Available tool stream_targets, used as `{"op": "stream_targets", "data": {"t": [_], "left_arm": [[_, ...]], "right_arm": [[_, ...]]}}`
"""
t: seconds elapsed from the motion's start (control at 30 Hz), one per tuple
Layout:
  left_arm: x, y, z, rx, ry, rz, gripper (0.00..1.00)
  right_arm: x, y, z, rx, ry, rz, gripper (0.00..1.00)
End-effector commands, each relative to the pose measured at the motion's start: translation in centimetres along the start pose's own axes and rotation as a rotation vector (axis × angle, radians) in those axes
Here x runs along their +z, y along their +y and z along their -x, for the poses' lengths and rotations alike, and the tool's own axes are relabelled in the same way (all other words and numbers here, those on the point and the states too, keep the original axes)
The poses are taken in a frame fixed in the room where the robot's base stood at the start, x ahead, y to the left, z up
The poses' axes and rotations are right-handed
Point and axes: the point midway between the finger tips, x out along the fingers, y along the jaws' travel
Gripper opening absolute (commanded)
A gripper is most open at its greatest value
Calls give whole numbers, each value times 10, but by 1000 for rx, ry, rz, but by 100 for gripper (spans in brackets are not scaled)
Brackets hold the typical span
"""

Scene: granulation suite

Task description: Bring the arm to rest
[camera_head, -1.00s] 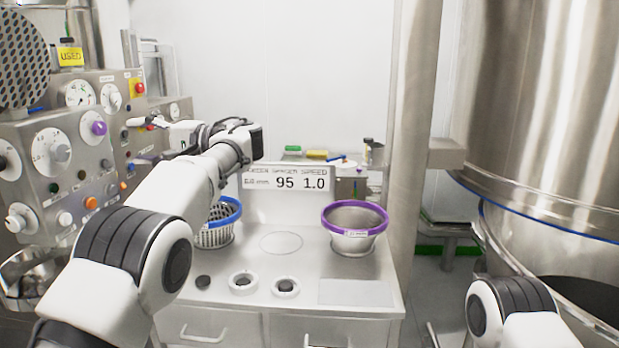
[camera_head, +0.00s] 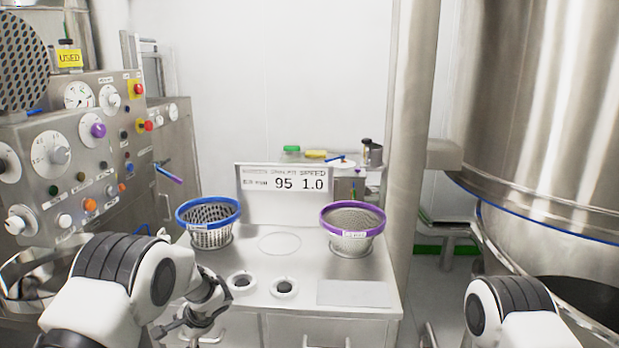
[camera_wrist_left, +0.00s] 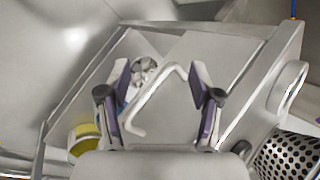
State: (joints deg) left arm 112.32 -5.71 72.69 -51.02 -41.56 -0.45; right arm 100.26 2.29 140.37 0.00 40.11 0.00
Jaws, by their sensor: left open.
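My left arm is folded low at the lower left of the head view, with my left gripper (camera_head: 178,326) hanging beside the counter's left front corner. In the left wrist view, the two purple-lined fingers of my left gripper (camera_wrist_left: 162,105) stand apart, with nothing held between them. A bent pale bar (camera_wrist_left: 150,98), perhaps a handle, shows between and beyond the fingers; I cannot tell its distance. My right arm shows only a link at the lower right, and its gripper is out of view.
The counter (camera_head: 355,293) holds a blue-rimmed basket (camera_head: 212,226), a purple-rimmed basket (camera_head: 352,224) and a sign (camera_head: 285,181). A control panel (camera_head: 70,150) stands at the left. A large steel vessel (camera_head: 540,120) fills the right.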

Motion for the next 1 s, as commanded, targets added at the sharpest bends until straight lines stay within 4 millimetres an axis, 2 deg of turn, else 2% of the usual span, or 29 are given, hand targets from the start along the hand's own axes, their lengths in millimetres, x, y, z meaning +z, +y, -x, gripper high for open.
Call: {"op": "stream_targets", "data": {"t": [0.03,0.07,0.1,0.17,0.2,0.27,0.3,0.37,0.4,0.43,0.53,0.63,0.7,0.93,0.97,1.0], "left_arm": [[9,40,-18,95,23,5,64],[13,66,-27,154,42,17,64],[21,101,-37,233,65,39,64],[36,154,-48,349,94,89,64],[48,188,-51,424,110,136,64],[70,239,-52,529,125,225,64],[89,271,-49,591,126,299,64],[120,314,-40,660,116,427,64],[144,338,-33,686,99,516,64],[161,351,-26,694,85,578,64],[209,375,-9,672,37,733,64],[234,381,0,638,11,801,64],[239,382,2,629,7,815,64],[238,381,2,628,10,814,64],[238,381,2,628,10,814,61],[238,381,2,628,10,814,46]], "right_arm": [[0,0,2,0,0,0,0],[0,0,2,0,0,0,0],[0,0,3,0,0,0,0],[0,0,4,0,0,0,0],[0,0,5,0,0,0,0],[0,0,7,0,0,0,0],[0,0,8,0,0,0,0],[0,0,9,0,0,0,0],[0,0,10,0,0,0,0],[0,0,11,0,0,0,0],[0,0,12,0,0,0,0],[0,0,13,0,0,0,0],[0,0,12,0,0,0,0],[0,0,12,0,0,0,0],[0,0,12,0,0,0,0],[0,0,12,0,0,0,0]]}}
